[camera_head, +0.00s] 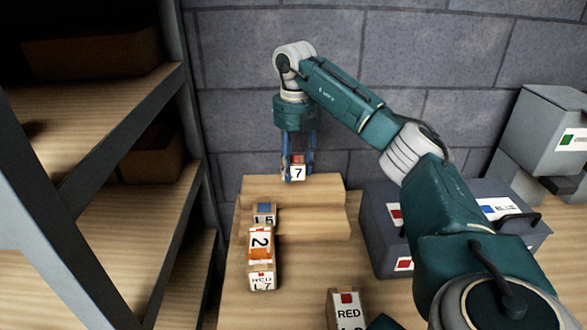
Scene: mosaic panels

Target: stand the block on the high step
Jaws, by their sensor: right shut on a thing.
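My right gripper (298,170) points down at the back of the wooden table, its blue fingers shut on a small block. The block (298,173) has a white face with a black 7 and a red patch on top, and looks upright. It is at the high step (325,188), the back level of a pale wooden stepped stand. Whether its base touches the step I cannot tell. The lower step (320,222) lies in front. My left gripper is not in view.
Several labelled blocks stand in a row at left: one marked L5 (264,213), an orange one marked 2 (260,242) and one marked L7 (262,281). A block marked RED (347,311) stands in front. A dark grey box (385,228) is at right, shelving (100,110) at left.

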